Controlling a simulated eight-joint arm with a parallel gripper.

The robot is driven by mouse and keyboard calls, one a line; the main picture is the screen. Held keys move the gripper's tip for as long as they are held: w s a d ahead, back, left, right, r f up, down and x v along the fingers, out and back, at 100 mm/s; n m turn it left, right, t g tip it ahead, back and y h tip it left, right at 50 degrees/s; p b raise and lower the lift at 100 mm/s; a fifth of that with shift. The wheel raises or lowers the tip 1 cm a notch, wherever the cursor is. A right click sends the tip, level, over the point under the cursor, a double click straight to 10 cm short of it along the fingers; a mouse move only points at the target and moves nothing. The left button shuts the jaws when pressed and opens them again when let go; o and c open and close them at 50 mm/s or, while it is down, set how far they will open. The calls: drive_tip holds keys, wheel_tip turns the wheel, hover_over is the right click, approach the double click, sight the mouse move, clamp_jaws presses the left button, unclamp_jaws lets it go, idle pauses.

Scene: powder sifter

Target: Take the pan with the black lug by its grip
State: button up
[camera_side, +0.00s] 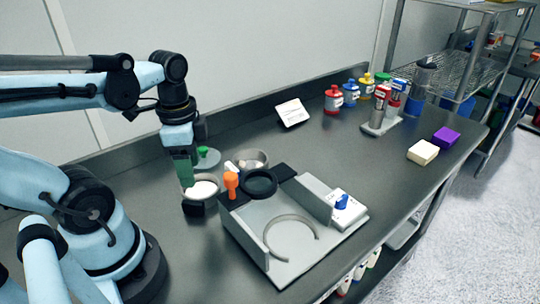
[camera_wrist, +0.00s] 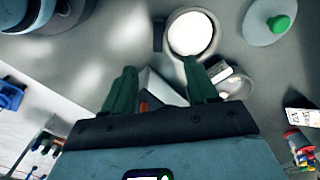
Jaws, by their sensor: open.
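A round pan (camera_side: 203,188) filled with white powder stands on the dark bench, with a black block-like lug (camera_side: 193,209) on its near side. In the wrist view the pan (camera_wrist: 190,34) is beyond the fingers, and its lug (camera_wrist: 158,36) points left. My gripper (camera_side: 187,182) has green fingers pointing down, close to the pan in the side view. In the wrist view the fingers (camera_wrist: 160,68) are spread with nothing between them; the lug shows just beyond the gap. I cannot tell how high the tips are above the lug.
A second pan (camera_side: 263,156) holding small pieces and a grey disc with green knob (camera_side: 209,158) are close by. A grey fixture (camera_side: 317,196) with orange handle (camera_side: 231,184) and black ring (camera_side: 259,183) stands to the right. Bottles line the back right.

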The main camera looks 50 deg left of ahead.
sight(197, 202)
drive_tip(key=shift+f, duration=5.25)
drive_tip(key=shift+c, duration=0.2)
clamp_jaws()
drive_tip(key=shift+r, duration=0.15)
